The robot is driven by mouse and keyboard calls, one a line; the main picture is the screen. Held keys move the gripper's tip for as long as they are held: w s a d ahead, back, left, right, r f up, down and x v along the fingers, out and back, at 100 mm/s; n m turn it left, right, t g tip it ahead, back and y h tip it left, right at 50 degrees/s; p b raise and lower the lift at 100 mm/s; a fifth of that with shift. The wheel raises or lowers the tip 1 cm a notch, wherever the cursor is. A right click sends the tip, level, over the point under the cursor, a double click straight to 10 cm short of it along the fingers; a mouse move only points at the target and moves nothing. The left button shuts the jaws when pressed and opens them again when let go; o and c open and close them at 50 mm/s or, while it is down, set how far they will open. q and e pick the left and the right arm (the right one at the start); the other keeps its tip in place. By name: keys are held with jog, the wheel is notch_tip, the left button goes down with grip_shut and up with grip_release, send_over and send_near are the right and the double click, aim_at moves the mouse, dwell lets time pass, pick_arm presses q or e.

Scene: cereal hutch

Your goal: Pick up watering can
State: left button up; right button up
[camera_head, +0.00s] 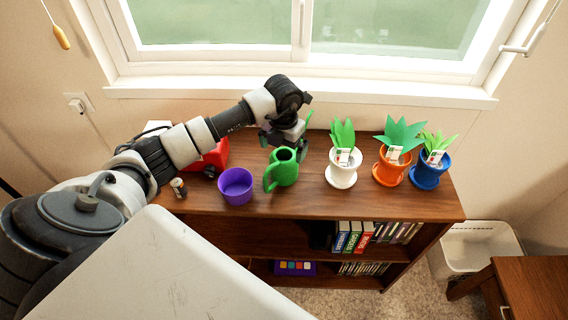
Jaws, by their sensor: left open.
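The green watering can (284,168) stands upright on top of the wooden shelf unit, near its front edge. Its handle is on the left side and its round opening faces up. My left arm reaches in from the left, and my left gripper (284,143) hangs just behind and above the can. The gripper is open, with nothing seen between its fingers. I cannot tell whether a finger touches the can. A green piece shows just behind the gripper, partly hidden. My right gripper is not in view.
A purple pot (236,187) stands just left of the can. A red toy (212,158) is partly hidden behind my arm. White (341,176), orange (388,173) and blue (428,175) plant pots stand to the right. The window sill (300,93) is behind.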

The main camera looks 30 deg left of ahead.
aim_at(284, 154)
pick_arm(q)
jog(key=shift+w+f+p, duration=0.15)
jog(key=shift+f+p, duration=0.25)
jog(key=shift+f, duration=1.2)
jog(key=shift+w+f+p, duration=0.1)
jog(key=shift+f+p, duration=0.3)
jog(key=shift+f, duration=1.15)
jog(key=shift+a, duration=0.1)
jog(key=c, duration=1)
notch_tip(284, 154, up, 10)
jog(key=shift+r+b, duration=0.1)
jog(key=shift+b, duration=0.8)
